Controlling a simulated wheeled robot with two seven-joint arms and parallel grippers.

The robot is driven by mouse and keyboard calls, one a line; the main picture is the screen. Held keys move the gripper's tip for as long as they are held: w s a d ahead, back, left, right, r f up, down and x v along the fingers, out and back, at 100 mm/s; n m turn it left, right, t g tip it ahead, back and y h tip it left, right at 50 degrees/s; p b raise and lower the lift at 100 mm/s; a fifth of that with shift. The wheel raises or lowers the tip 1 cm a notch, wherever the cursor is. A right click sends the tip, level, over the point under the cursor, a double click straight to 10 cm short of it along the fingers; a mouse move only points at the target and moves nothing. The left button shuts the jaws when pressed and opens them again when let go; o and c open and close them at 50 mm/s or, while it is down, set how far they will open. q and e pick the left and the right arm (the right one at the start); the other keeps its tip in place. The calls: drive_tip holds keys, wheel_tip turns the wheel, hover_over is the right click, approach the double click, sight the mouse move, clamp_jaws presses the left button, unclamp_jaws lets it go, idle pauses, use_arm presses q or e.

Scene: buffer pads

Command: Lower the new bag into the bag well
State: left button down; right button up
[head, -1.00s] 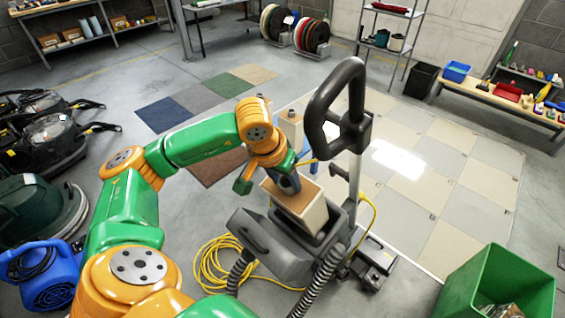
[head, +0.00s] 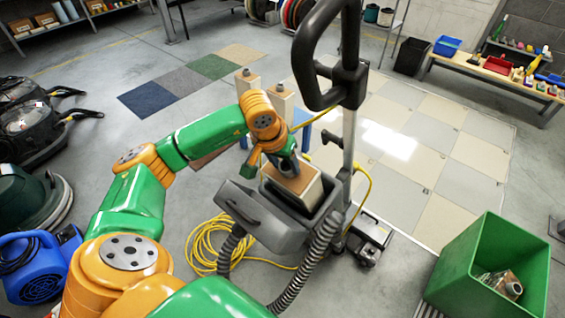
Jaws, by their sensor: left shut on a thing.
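The new bag (head: 307,192) is a cream box-shaped bag with a brown card top. My left gripper (head: 284,168) is shut on it at the top, from above. The lower part of the bag is inside the dark-rimmed bag well (head: 328,208) of the grey upright vacuum, so its bottom is hidden. Its upper part stands above the rim, roughly upright. The well's grey lid (head: 240,212), with a handle, hangs open at the left. My right gripper is not in view.
The vacuum's black loop handle (head: 305,60) and pole rise close behind the well. Ribbed hoses and a yellow cord (head: 203,240) lie around it. Two similar bags (head: 281,100) stand behind. A green bin (head: 455,262) at the right holds a discarded bag (head: 512,289).

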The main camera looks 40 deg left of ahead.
use_arm(q)
drive_tip(key=b+x, duration=1)
drive_tip(key=x, duration=0.3)
drive_tip(key=shift+b, duration=0.4)
drive_tip(key=shift+w+f, duration=0.1)
drive_tip(key=shift+c, duration=1)
unclamp_jaws()
drive_tip(key=p+v, duration=0.4)
drive_tip(key=v, duration=0.8)
